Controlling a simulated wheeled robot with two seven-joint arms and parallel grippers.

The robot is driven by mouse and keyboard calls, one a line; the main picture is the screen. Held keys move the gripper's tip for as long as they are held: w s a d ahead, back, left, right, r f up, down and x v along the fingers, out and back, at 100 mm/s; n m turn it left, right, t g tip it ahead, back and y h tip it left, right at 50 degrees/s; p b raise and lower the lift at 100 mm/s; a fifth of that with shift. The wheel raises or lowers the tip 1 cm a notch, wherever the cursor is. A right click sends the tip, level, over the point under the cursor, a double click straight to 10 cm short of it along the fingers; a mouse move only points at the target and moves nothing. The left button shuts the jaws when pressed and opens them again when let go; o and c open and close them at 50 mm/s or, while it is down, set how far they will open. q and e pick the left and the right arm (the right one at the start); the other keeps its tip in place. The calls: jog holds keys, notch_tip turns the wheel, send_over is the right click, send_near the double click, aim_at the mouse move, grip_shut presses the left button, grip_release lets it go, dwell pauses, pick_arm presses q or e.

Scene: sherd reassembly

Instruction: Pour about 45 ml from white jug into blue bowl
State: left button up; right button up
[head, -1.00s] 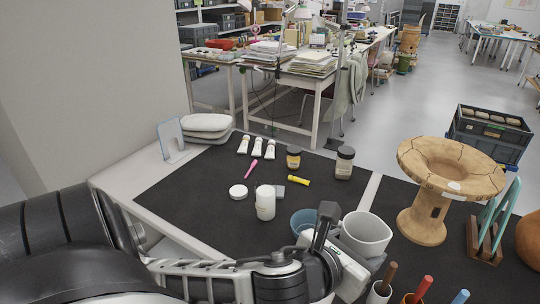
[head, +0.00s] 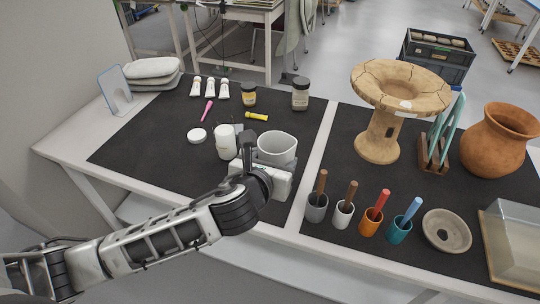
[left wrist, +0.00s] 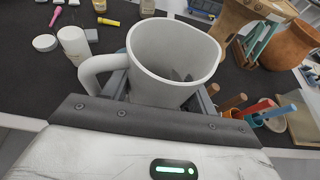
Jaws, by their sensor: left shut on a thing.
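The white jug (head: 277,150) is upright or nearly so, held over the dark mat; it also fills the middle of the left wrist view (left wrist: 172,62), handle to the left. My left gripper (head: 264,176) is shut on the jug, with its fingers low on the jug's sides in the left wrist view (left wrist: 165,97). Small grey shapes show inside the jug; I cannot tell any liquid level. The blue bowl is not clearly visible in the head view, apparently hidden behind the jug and gripper. My right gripper is not in view.
Cups holding tools (head: 343,213) stand at the right front, near a cracked clay stand (head: 383,135). The mat's left part (head: 145,150) is clear.

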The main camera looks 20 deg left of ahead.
pick_arm(q)
jog(key=w+d+h, duration=0.1)
jog(key=w+d, duration=0.7)
jog(key=w, duration=0.4)
jog(key=shift+f+m, duration=0.4)
jog(key=shift+f, duration=0.05)
